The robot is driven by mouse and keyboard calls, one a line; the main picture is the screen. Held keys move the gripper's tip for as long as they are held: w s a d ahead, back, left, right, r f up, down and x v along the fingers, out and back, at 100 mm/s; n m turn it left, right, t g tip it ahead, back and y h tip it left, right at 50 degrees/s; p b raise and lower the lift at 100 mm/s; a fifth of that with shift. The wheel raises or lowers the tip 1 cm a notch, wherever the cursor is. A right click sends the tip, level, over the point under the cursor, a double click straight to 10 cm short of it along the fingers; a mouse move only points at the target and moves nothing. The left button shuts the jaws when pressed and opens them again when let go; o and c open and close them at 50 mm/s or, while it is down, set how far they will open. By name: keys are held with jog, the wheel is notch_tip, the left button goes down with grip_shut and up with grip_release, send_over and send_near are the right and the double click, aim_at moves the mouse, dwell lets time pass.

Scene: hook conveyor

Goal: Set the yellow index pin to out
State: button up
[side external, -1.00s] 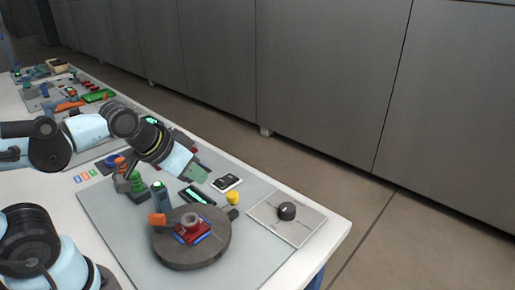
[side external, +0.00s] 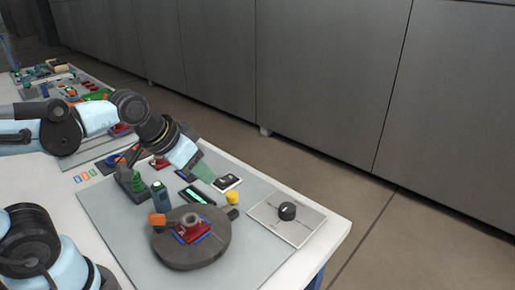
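The yellow index pin (side external: 232,198) shows as a short yellow cylinder at the right rim of a dark round turntable (side external: 183,254), just above a small black block (side external: 232,213). My gripper (side external: 204,172) hangs from the pale blue wrist, up and left of the yellow pin and apart from it. A greenish shape shows at its tip, and the fingers are too small to make out. I cannot tell whether it is open or shut, and I see nothing held in it.
A red and blue fixture (side external: 191,233) sits on the turntable, with an orange block (side external: 157,220) at its left rim. A green-topped post (side external: 159,194), a dark display (side external: 197,196), a white-edged device (side external: 227,182) and a black knob (side external: 287,211) stand nearby.

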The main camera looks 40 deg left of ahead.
aim_at(232, 194)
jog(key=shift+o, duration=1.4)
jog(key=w+d+r+m+g, duration=0.1)
jog(key=w+r+m+g, duration=0.1)
jog(key=w+g, duration=0.3)
jog(key=shift+w+r, duration=0.4)
jog(key=shift+w, duration=0.15)
jog(key=shift+m+g, duration=0.3)
jog(key=shift+g, duration=0.4)
jog(key=f, duration=0.4)
jog(key=w+f, duration=0.1)
jog(key=f, duration=0.7)
jog(key=shift+w+d+f, duration=0.1)
jog(key=shift+w+d, duration=0.05)
jog(key=shift+d, duration=0.05)
grip_shut()
